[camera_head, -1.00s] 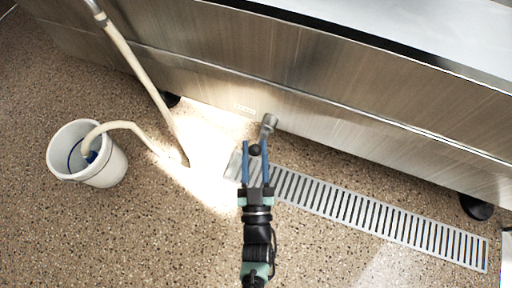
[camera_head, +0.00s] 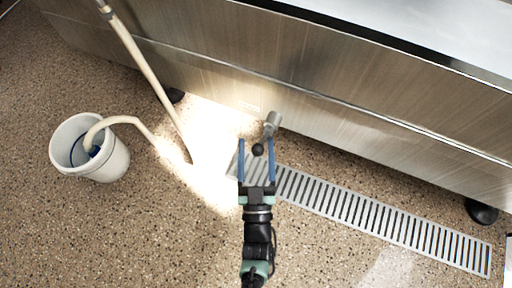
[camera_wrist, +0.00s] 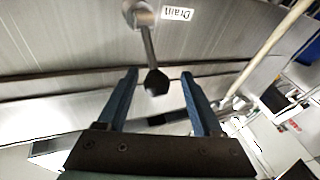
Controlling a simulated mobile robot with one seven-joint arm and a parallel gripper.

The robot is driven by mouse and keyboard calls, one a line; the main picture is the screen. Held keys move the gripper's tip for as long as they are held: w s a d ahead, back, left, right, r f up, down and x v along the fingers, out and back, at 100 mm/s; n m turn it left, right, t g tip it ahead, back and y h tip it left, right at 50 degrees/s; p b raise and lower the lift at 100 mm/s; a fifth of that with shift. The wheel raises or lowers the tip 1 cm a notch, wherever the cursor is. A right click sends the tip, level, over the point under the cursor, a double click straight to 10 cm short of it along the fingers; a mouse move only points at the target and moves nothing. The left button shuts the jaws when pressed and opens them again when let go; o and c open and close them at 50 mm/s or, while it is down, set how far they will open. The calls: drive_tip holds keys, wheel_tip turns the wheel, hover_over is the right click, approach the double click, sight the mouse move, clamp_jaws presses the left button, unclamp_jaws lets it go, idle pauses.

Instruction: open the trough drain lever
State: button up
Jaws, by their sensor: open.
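The drain lever (camera_head: 268,131) is a grey metal handle with a dark round knob (camera_head: 258,149), coming out of the steel trough's (camera_head: 190,72) front near its lower edge. In the wrist view the lever (camera_wrist: 148,45) hangs from a round fitting beside a "Drain" label (camera_wrist: 177,13), its dark knob (camera_wrist: 156,82) at the end. My gripper (camera_head: 257,143) is open, with its two blue fingers on either side of the knob in the head view. In the wrist view the knob shows between the fingertips (camera_wrist: 160,75), with gaps on both sides. Its depth relative to the fingertips is hard to tell.
A slotted floor drain grate (camera_head: 385,219) runs to the right below the trough. A white bucket (camera_head: 108,163) with a hose (camera_head: 145,128) stands at the left. A pale pole (camera_head: 150,80) leans near the trough. Dark feet (camera_head: 481,212) support the trough.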

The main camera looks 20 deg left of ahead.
drive_tip(key=p+v, duration=0.3)
drive_tip(key=v, duration=1)
drive_tip(key=shift+a, duration=0.1)
idle(0.7)
